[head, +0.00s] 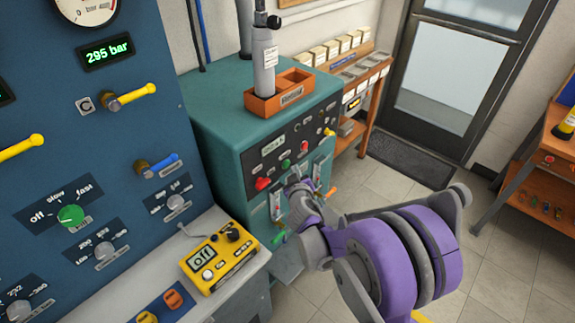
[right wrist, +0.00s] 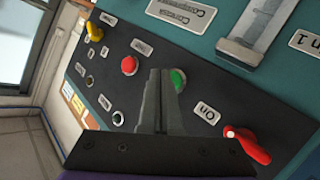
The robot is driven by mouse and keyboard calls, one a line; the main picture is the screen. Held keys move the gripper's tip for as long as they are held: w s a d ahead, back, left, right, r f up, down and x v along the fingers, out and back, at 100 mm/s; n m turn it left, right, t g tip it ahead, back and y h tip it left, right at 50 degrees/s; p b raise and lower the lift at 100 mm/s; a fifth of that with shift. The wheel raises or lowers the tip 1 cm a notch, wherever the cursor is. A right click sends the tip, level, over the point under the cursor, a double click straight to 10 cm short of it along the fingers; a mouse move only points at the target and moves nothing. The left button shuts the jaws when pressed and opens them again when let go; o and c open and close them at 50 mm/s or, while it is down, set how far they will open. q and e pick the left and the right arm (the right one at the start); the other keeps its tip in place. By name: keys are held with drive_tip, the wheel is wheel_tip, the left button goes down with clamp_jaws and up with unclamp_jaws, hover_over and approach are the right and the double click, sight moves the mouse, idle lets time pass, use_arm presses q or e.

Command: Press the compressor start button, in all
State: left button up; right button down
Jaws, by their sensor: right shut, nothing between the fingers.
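The compressor is a teal cabinet (head: 215,110) with a dark control panel (head: 300,130) on its front. A green button (head: 286,163) sits on the panel between a red rotary switch (head: 263,183) and a red button (head: 304,146). My right gripper (head: 295,178) is in front of the panel, its fingers shut and empty. In the right wrist view the shut fingertips (right wrist: 161,72) appear right beside the green button (right wrist: 177,80) and partly overlap its edge; I cannot tell whether they touch. The red button (right wrist: 129,65) and red switch (right wrist: 245,145) lie on either side. My left gripper is not in view.
A yellow knob (right wrist: 94,32) is at the panel's far end. An orange tray (head: 262,108) with a grey cylinder stands on the cabinet. A blue test panel (head: 120,170) and a yellow handheld meter (head: 220,257) are at left. The tiled floor at right is open.

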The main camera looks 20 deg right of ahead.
idle(0.4)
drive_tip(key=shift+w+a, duration=0.15)
drive_tip(key=shift+w, duration=0.25)
drive_tip(key=shift+w+a+p, duration=0.2)
drive_tip(key=shift+w+p, duration=0.1)
drive_tip(key=shift+w, duration=0.1)
idle(0.6)
idle(0.4)
drive_tip(key=shift+s+d, duration=0.35)
drive_tip(key=shift+s, duration=0.5)
drive_tip(key=s, duration=0.1)
drive_tip(key=s+d+b, duration=0.1)
drive_tip(key=s, duration=0.1)
drive_tip(key=s+d+b, duration=0.1)
drive_tip(key=shift+s, duration=0.3)
idle(0.5)
